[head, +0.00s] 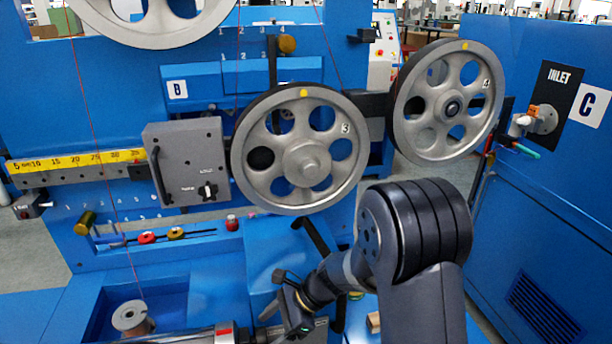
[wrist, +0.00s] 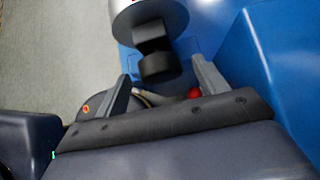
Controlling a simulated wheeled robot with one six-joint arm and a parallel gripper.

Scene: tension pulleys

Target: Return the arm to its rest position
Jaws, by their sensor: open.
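My arm shows at the lower right of the head view, with its dark rounded joint in front of the blue machine. It bends down to the left, and my gripper (head: 276,294) is low in front of the machine's lower part, small and partly hidden by my own links. In the wrist view my gripper (wrist: 162,80) has its two grey fingers spread apart. A black, rounded part shows beyond and between them, and I cannot tell what it is. I see nothing held between the fingers.
Pulley wheel 3 (head: 272,175) and pulley wheel 4 (head: 407,128) stand above and behind my arm. A yellow scale (head: 75,166) and a grey switch box (head: 187,140) are at left. A spool (head: 131,318) sits low left. Blue cabinet C (head: 545,215) bounds the right.

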